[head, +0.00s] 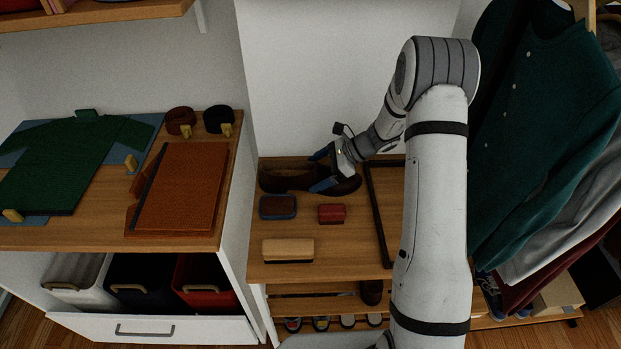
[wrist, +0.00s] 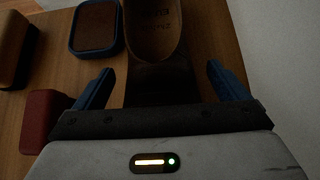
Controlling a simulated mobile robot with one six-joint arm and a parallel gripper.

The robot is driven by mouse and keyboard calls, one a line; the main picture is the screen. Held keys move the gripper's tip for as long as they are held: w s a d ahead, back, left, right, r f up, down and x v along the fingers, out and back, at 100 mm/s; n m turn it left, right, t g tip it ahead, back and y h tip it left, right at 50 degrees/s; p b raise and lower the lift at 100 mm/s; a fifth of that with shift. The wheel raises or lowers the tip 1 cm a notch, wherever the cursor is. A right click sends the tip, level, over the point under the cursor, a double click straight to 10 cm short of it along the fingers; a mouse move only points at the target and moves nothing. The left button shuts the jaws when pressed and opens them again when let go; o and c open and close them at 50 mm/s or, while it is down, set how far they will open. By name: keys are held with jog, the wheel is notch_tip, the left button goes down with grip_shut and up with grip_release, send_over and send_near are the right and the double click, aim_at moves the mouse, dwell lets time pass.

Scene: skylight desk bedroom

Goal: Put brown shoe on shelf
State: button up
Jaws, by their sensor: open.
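The brown shoe (head: 285,180) lies on the wooden bench top (head: 300,228), near the back wall. My gripper (head: 318,169) is open, with its blue fingers reaching over the shoe from the right. In the wrist view the shoe (wrist: 155,85) runs between the two spread fingers of my gripper (wrist: 160,68), with a visible gap on each side. My gripper partly covers the shoe in the head view. Slatted shelves (head: 318,305) are under the bench top; another brown shoe (head: 371,292) shows there, partly hidden.
A blue-rimmed brush (head: 278,207), a red block (head: 331,214) and a tan brush (head: 288,250) lie in front of the shoe. A dark frame (head: 379,225) is to the right. Several shoes stand on the lower shelf. Clothes (head: 545,130) hang at the right.

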jog(key=shift+a+f, duration=0.35)
jog(key=shift+a, duration=0.05)
jog(key=shift+c, duration=0.4)
jog(key=c, duration=1.3)
jog(key=shift+r, duration=0.15)
